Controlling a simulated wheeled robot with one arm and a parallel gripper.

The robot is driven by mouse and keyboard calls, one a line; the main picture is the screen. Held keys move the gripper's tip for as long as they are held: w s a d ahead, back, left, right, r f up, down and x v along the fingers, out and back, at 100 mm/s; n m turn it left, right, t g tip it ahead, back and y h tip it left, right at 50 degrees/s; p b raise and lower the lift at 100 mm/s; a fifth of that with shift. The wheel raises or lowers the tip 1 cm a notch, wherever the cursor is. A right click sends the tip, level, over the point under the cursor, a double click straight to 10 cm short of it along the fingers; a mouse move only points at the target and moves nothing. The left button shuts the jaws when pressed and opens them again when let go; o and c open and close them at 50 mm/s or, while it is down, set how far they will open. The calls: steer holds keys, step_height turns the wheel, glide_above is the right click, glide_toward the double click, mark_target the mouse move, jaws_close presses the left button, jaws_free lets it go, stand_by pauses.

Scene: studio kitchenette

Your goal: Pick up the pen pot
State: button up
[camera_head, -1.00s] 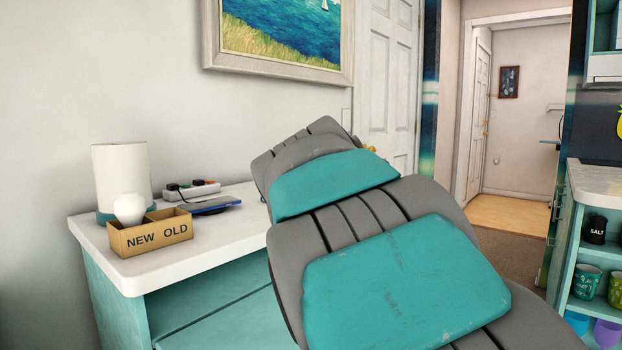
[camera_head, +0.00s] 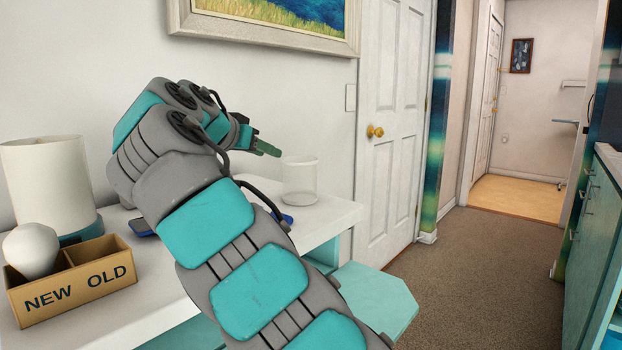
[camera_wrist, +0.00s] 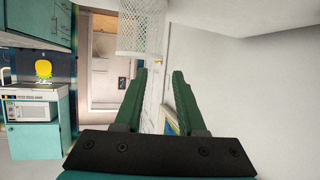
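The pen pot (camera_head: 300,182) is a pale, see-through cylinder standing upright near the right end of the white dresser top. In the wrist view a white mesh pot (camera_wrist: 143,38) shows at the top, beyond the fingertips and a little left of the middle. My gripper (camera_head: 266,149) has green fingers and is left of the pot, near the height of its rim, apart from it. In the wrist view my gripper (camera_wrist: 159,76) has its two fingers spread with nothing between them. My arm hides part of the dresser top.
A white lamp (camera_head: 48,182) and a cardboard box (camera_head: 75,292) marked NEW and OLD, holding a white bulb (camera_head: 31,249), stand at the left. A blue item lies partly behind my arm. A teal panel (camera_head: 372,297) juts out below the dresser top. Carpet at right is clear.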

mark_target(299, 172)
steer(key=x, duration=0.8)
steer(key=shift+r+p, duration=0.3)
jaws_close()
stand_by(1.2)
